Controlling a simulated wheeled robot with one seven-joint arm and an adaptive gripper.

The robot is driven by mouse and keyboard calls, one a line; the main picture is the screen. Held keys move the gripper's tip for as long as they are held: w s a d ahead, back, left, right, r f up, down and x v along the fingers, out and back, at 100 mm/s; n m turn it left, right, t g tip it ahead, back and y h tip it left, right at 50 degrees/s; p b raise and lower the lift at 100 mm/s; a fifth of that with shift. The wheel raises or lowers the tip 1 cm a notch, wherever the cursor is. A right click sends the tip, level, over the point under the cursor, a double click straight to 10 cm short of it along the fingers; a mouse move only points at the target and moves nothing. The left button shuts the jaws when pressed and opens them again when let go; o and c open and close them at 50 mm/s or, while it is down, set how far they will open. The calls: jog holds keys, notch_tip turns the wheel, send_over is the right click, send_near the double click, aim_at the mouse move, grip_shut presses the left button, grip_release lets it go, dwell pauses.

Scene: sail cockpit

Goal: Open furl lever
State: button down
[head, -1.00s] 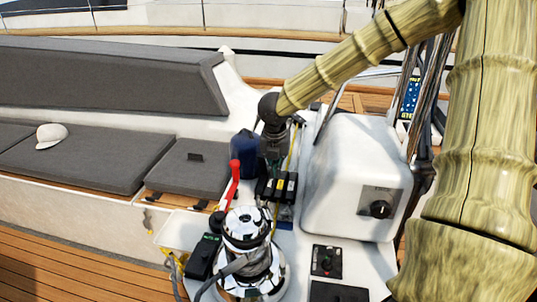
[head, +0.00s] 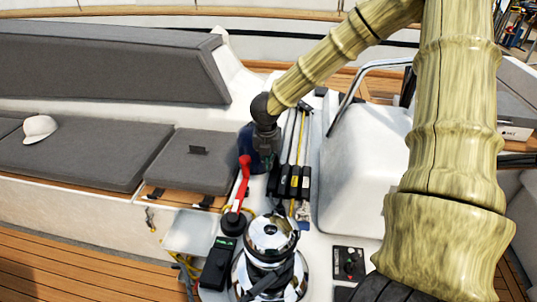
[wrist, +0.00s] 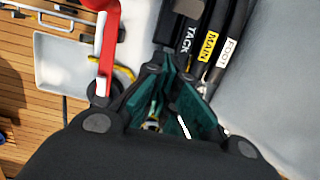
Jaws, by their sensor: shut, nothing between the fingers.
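A row of black clutch levers (head: 295,182) with small labels stands on the white deck, left of the white housing. In the wrist view, three levers read TACK (wrist: 188,40), MAIN (wrist: 209,44) and FOOT (wrist: 227,52). I cannot read a furl label in any view. Another dark lever part (wrist: 168,28) shows left of TACK, its label not visible. My gripper (head: 267,158) points down beside the left end of the row. Its teal fingers (wrist: 172,82) are shut and empty, just in front of the levers in the wrist view. Whether they touch a lever is unclear.
A red winch handle (head: 242,183) stands left of the levers, also close in the wrist view (wrist: 109,45). A chrome winch (head: 270,240) is in front. A dark blue bag (head: 247,145) sits behind my gripper. The white housing (head: 365,170) blocks the right.

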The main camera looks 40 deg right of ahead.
jog(key=d, duration=0.1)
jog(key=w+d+f+p, duration=0.1)
jog(key=w+d+p, duration=0.1)
jog(key=shift+w+d+f, duration=0.15)
jog(key=shift+f, duration=0.2)
jog(key=shift+r, duration=0.15)
dwell(0.4)
